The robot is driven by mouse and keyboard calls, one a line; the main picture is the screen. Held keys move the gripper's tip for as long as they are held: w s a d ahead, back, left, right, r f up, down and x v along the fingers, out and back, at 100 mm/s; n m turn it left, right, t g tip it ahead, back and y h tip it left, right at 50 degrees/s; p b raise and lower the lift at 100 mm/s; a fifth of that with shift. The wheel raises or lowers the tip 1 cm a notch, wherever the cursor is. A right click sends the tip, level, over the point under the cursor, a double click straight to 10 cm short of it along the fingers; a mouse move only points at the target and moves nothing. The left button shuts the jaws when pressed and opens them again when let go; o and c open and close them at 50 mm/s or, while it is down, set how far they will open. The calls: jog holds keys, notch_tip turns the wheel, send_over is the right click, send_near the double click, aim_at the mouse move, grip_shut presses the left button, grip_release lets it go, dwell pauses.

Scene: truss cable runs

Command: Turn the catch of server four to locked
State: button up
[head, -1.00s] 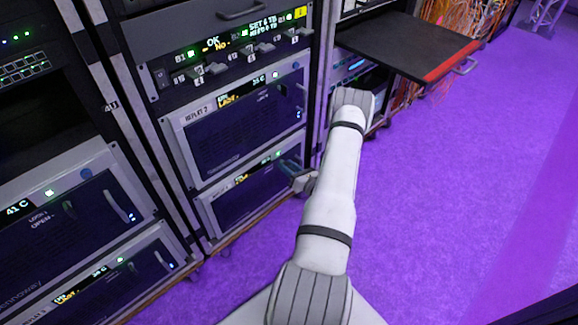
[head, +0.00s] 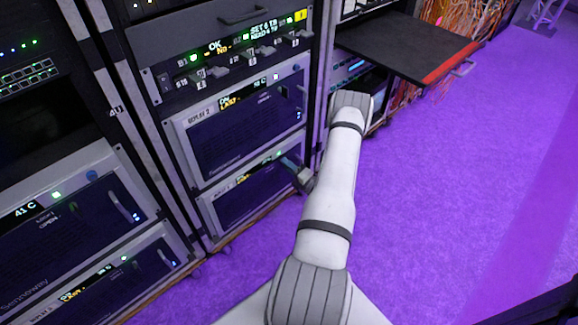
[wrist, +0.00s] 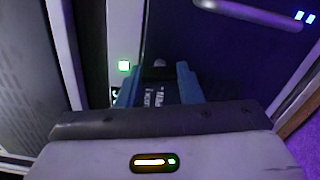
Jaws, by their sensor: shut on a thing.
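My gripper (head: 287,163) reaches the right part of the front of the lowest server (head: 240,198) in the middle rack. I cannot read this server's number. In the wrist view, my gripper's two blue fingers (wrist: 158,88) lie against the dark server front (wrist: 225,62), closed on the catch (wrist: 160,63). Only a small grey end of the catch shows between the fingertips; the rest is hidden. Small white lettering shows between the fingers, too blurred to read surely. I cannot tell the catch's angle.
A server labelled Replay 2 (head: 245,135) sits directly above. A control panel with small switches (head: 235,55) is higher up. A black shelf with a red edge (head: 405,45) juts out at right. The purple floor (head: 450,190) is clear.

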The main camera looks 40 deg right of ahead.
jog(key=shift+m, duration=1.6)
jog(key=o, duration=1)
jog(key=s, duration=0.2)
jog(key=s+p, duration=0.1)
jog(key=s, duration=0.2)
jog(key=s+p, duration=0.1)
jog(key=s, duration=0.1)
jog(key=shift+s+d, duration=0.3)
jog(key=shift+s, duration=0.1)
